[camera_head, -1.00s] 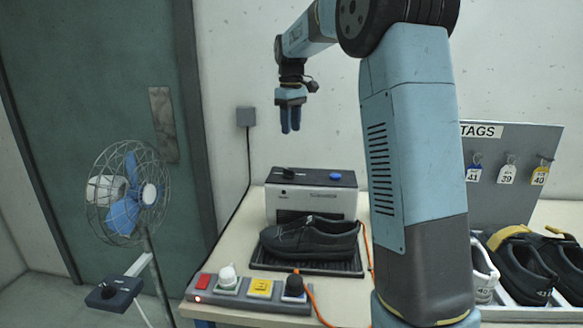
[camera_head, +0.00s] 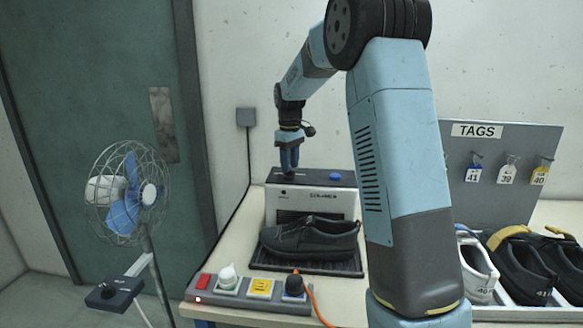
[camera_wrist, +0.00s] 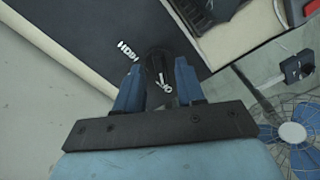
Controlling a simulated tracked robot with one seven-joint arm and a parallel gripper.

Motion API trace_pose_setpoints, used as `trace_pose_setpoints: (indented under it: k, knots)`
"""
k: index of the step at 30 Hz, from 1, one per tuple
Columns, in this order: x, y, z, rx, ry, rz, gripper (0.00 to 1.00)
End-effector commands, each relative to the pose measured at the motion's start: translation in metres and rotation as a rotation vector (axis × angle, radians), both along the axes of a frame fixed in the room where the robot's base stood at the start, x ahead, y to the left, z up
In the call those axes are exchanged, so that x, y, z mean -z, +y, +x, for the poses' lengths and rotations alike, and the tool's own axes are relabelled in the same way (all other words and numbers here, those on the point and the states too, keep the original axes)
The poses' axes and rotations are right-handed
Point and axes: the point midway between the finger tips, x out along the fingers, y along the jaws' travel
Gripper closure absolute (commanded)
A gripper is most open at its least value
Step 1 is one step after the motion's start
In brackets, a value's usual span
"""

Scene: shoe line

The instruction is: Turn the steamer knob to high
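The steamer (camera_head: 308,203) is a grey box with a dark top, standing at the back of the table. Its black knob shows in the wrist view (camera_wrist: 156,66) on the dark top panel, between my fingers. A white "HIGH" label (camera_wrist: 128,51) is printed to the upper left of the knob. More small white marks lie just below the knob, too small to read surely. My gripper (camera_wrist: 158,84) points down with its blue fingers apart, one on each side of the knob. In the head view my gripper (camera_head: 289,158) is right over the steamer's top left, mostly hiding the knob.
A dark shoe (camera_head: 310,240) sits on a black tray in front of the steamer. A power strip (camera_head: 248,289) with plugs lies at the table's front edge. A blue-bladed fan (camera_head: 128,195) stands left. A tag board (camera_head: 495,185) and more shoes are at the right.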

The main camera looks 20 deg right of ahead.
Motion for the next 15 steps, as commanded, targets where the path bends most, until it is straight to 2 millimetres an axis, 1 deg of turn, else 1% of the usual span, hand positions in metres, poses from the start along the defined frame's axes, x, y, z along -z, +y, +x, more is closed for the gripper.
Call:
trace_pose_setpoints:
  k: [3, 6, 15]
  knots:
    - [0.011, 0.0, 0.0, 0.0, 0.001, 0.0, 0.62]
    - [0.016, 0.0, 0.0, 0.0, 0.001, 0.0, 0.62]
    - [0.018, 0.0, 0.0, 0.001, 0.0, 0.0, 0.62]
